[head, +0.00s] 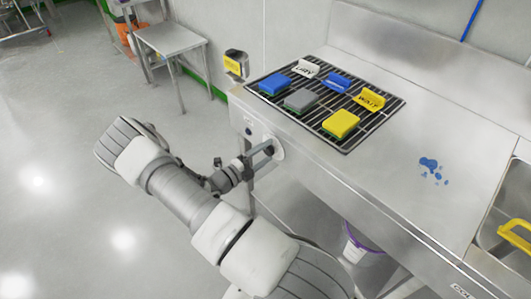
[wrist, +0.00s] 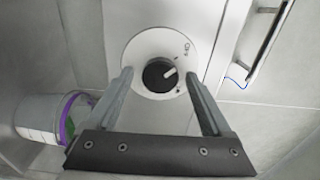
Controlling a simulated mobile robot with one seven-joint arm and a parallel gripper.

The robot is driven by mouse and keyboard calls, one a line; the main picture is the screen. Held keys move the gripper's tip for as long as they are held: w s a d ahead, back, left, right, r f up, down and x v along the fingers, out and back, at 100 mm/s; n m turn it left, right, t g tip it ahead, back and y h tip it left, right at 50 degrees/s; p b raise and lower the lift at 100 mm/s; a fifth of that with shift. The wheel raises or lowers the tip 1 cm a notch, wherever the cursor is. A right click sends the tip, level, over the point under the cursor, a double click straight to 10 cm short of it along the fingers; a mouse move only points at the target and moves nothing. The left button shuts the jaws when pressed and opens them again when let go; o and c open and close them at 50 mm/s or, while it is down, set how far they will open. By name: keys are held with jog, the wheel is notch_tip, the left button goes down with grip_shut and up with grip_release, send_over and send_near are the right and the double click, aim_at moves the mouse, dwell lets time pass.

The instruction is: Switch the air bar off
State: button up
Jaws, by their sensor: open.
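A black rotary knob (wrist: 159,75) sits in the middle of a round white dial plate (wrist: 136,48) in the wrist view. Its white pointer line points right and slightly up. Small marks stand on the plate's right side, too small to read surely. My gripper (wrist: 157,73) is open, with one finger on each side of the knob; whether they touch it I cannot tell. In the head view my gripper (head: 264,152) is at the dial plate (head: 278,149) on the steel bench's front panel, and the knob is mostly hidden. Which fitting is the air bar is not clear.
The bench top holds a black grate (head: 345,135) with blue, grey and yellow sponges and small signs. A small dark button (head: 248,131) is left of the dial. A white bucket (head: 360,247) stands below.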

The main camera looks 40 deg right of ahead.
jog(key=s+a, duration=0.1)
jog(key=a, duration=1.6)
jog(key=shift+s+a, duration=0.15)
jog(key=shift+s, duration=0.05)
